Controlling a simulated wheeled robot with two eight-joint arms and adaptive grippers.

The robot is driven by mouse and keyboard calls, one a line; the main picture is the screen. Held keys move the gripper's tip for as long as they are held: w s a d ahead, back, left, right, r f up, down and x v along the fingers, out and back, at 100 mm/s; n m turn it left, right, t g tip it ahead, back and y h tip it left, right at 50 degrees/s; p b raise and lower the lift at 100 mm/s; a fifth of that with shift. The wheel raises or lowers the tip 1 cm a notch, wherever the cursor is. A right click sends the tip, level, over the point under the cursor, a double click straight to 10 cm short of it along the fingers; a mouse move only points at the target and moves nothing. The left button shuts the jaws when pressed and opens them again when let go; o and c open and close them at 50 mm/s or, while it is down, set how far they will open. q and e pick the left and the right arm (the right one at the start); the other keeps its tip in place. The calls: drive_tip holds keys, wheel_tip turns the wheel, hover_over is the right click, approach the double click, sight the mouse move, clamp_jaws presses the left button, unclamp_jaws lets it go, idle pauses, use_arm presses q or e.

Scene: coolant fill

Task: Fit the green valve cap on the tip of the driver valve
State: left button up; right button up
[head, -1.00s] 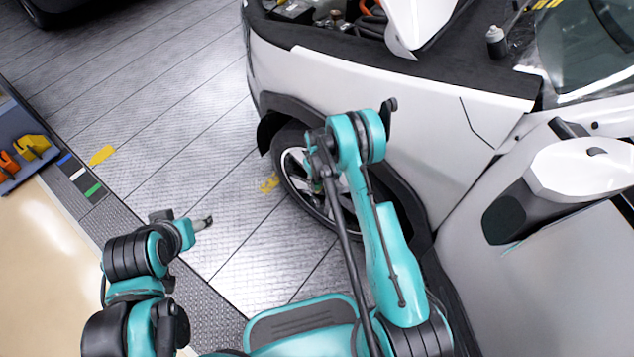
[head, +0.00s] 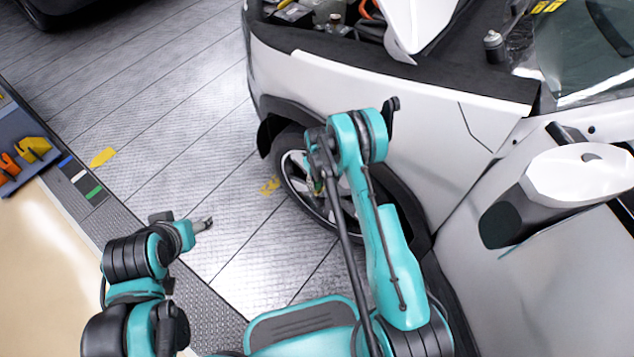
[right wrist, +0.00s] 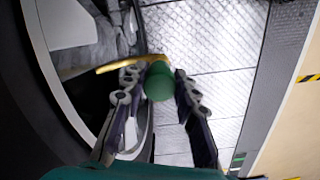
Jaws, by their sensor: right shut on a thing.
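The green valve cap (right wrist: 159,82) is between the fingers of my right gripper (right wrist: 160,76) in the right wrist view, and the gripper is shut on it. A thin, curved, gold-coloured piece (right wrist: 118,65) reaches from the wheel side to just beyond the cap. It may be the driver valve, but I cannot tell whether it touches the cap. In the head view my right gripper (head: 316,184) is at the front wheel (head: 292,172), partly hidden by my arm. My left gripper (head: 204,224) hangs over the floor, away from the wheel, its jaws too small to read.
The white car body (head: 430,135) and its mirror (head: 575,180) are close on the right of my right arm. The dark tyre (right wrist: 45,125) fills the left of the right wrist view. The tiled floor (head: 170,110) left of the car is largely clear.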

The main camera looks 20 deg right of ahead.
drive_tip(key=shift+b, duration=0.5)
idle(0.5)
drive_tip(key=shift+f, duration=1.15)
idle(0.4)
drive_tip(key=o, duration=1)
drive_tip(key=shift+r, duration=0.1)
wheel_tip(320, 180, up, 12)
drive_tip(key=shift+f, duration=0.1)
